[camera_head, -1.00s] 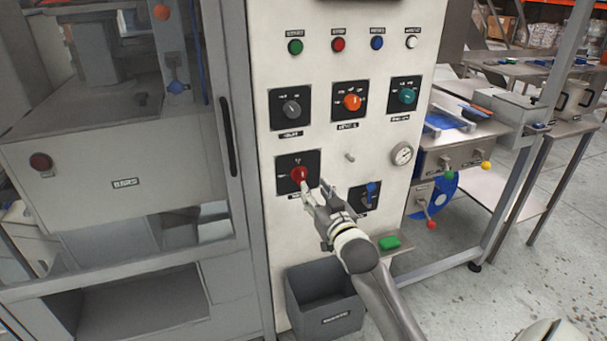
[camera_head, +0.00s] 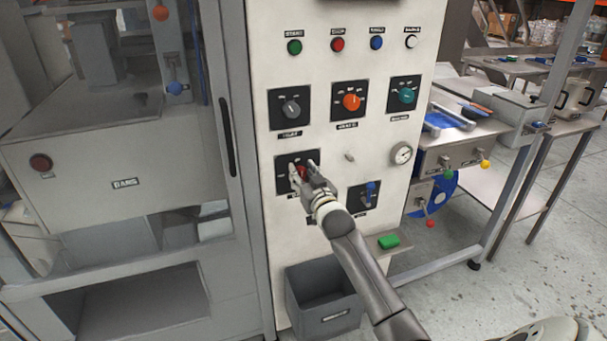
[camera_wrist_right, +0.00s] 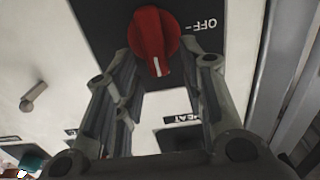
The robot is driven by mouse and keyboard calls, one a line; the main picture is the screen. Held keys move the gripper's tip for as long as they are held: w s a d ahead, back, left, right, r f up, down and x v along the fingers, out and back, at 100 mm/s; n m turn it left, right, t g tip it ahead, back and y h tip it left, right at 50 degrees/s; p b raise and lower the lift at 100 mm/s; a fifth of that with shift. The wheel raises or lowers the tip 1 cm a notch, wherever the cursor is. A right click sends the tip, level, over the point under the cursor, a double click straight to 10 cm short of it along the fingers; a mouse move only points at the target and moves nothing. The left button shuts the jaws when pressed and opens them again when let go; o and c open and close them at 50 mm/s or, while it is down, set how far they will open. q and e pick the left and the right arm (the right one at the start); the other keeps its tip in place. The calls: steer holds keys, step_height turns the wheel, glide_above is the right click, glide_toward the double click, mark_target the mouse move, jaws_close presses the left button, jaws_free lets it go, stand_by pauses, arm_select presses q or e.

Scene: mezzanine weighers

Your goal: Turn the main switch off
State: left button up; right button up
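The main switch is a red rotary knob (camera_head: 302,173) on a black plate, low on the left of the white panel. In the right wrist view the red knob (camera_wrist_right: 150,38) shows large, its white pointer mark facing down in the picture. An upside-down OFF label (camera_wrist_right: 202,25) stands to its right, away from the pointer. My right gripper (camera_head: 303,166) is at the knob with its fingers spread. In the wrist view its fingertips (camera_wrist_right: 166,58) stand either side of the knob's lower end, with gaps visible. My left gripper is not in view.
Grey, orange and teal knobs (camera_head: 291,109) (camera_head: 351,102) (camera_head: 406,96) sit above; a blue-handled switch (camera_head: 369,194) and a gauge (camera_head: 401,153) are to the right. A grey bin (camera_head: 322,310) stands below. A framed machine (camera_head: 120,185) borders the panel's left.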

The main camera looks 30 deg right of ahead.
jaws_close()
steer(key=n, duration=0.1)
steer(key=n+p, duration=0.1)
steer(key=shift+a+n, duration=0.3)
steer(key=shift+n, duration=0.1)
steer(key=f+n, duration=0.1)
steer(key=n, duration=0.4)
steer(key=a+n, duration=0.1)
steer(key=n, duration=0.4)
steer(key=a+f+n, duration=0.1)
steer(key=n, duration=0.4)
steer(key=shift+w+f, duration=0.3)
stand_by(0.4)
